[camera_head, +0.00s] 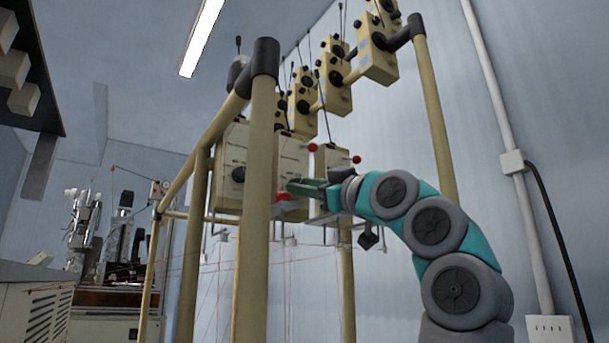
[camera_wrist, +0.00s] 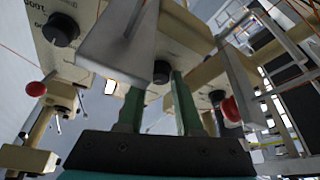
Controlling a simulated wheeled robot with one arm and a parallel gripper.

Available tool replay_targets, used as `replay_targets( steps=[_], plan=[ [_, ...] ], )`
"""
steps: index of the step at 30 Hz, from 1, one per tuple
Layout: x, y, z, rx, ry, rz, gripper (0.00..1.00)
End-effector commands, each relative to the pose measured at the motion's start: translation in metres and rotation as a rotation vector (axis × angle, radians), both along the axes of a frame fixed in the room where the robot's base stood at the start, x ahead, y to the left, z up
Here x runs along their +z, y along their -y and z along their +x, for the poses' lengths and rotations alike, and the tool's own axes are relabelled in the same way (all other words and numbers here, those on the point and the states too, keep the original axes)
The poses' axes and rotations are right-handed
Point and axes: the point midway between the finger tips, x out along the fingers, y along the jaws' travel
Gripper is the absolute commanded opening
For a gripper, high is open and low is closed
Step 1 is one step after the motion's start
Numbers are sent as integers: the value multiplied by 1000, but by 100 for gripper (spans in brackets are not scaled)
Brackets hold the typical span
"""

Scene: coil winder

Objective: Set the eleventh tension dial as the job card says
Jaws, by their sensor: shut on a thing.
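Cream tension boxes with black dial knobs hang on the pipe frame; one box (camera_head: 292,160) is in front of my gripper (camera_head: 306,187). In the wrist view, a black knob (camera_wrist: 161,72) on a cream box (camera_wrist: 185,35) sits between the tips of my green fingers (camera_wrist: 160,82), which are shut on it. A grey plate (camera_wrist: 115,45) partly covers that box. Another black dial (camera_wrist: 61,30) with printed marks shows at upper left. I cannot read which box is the eleventh or the dial's setting. No job card is readable.
Cream pipe posts (camera_head: 258,180) stand close to my arm. Red ball-ended levers (camera_wrist: 36,89) stick out near the boxes, one right of my fingers (camera_wrist: 231,109). Thin wires hang below. More boxes (camera_head: 377,55) run along the upper rail. A wall conduit (camera_head: 497,90) is at right.

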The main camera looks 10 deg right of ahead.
Motion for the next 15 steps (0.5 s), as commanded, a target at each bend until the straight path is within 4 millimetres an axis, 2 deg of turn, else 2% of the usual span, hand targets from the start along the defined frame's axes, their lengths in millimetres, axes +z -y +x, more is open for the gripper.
replay_targets(
  steps=[1, 15],
  plan=[
    [6, 2, 2, -2, 11, -31, 0],
    [6, 4, 3, -2, 127, -401, 0]
  ],
)
